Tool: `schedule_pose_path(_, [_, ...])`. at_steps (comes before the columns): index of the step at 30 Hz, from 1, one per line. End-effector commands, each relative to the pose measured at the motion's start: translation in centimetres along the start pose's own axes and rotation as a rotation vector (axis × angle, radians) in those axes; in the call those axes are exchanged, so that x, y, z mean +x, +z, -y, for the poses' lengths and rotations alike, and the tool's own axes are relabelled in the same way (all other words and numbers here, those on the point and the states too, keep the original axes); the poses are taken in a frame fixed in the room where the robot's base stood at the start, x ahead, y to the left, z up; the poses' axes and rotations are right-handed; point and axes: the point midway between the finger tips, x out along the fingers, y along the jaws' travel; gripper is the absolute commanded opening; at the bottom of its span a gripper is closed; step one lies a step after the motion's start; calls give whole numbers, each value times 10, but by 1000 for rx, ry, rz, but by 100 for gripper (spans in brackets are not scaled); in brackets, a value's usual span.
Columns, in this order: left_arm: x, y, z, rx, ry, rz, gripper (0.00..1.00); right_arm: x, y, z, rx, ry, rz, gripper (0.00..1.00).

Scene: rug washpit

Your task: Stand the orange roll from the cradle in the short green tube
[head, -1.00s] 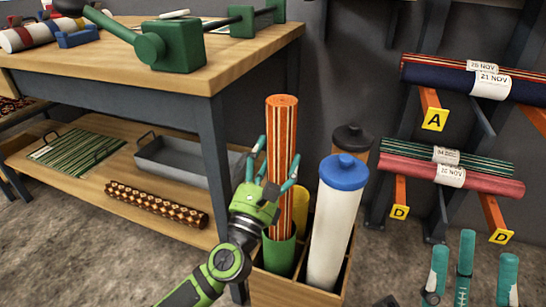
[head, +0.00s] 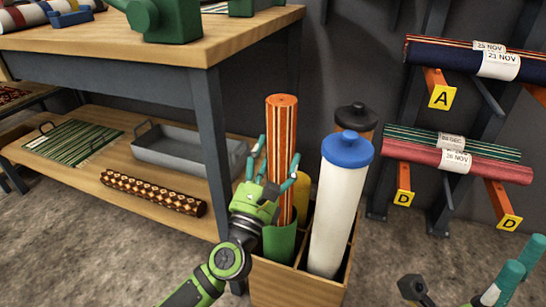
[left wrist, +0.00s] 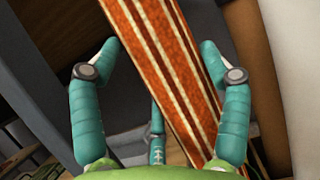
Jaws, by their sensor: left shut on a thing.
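The orange roll (head: 283,120), with cream and dark stripes, stands upright in the head view. Its lower end goes down behind the rim of the short green tube (head: 281,245) in a wooden box; its bottom is hidden. My left gripper (head: 275,165) is shut on the roll just above the tube, with teal fingers around it. In the left wrist view the roll (left wrist: 165,70) runs slanted between the fingers (left wrist: 158,48). My right gripper (head: 510,277) shows only partly at the lower right, away from the roll, with nothing visible in it.
The wooden box (head: 295,287) also holds a white roll with a blue cap (head: 335,205), a black-capped tube (head: 356,117) and a yellow tube (head: 302,190). A workbench (head: 150,55) stands left. A rack with rolls (head: 455,155) stands right.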

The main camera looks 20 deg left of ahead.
Motion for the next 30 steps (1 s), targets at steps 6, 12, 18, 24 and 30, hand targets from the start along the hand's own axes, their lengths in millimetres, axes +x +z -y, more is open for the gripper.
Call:
schedule_pose_path(6, [1,2,0,0,1,4,100,0,0,0,0,0,0,48])
schedule_pose_path(12, [0,1,0,0,1,2,100,0,0,0,0,0,1,48])
schedule_pose_path(18, [-1,-1,0,0,0,-4,100,0,0,0,0,0,1,48])
schedule_pose_path(24, [-21,-2,0,-1,0,-5,100,0,0,0,0,0,1,48])
schedule_pose_path(30, [-62,-2,0,1,0,-6,100,0,0,0,0,0,1,48])
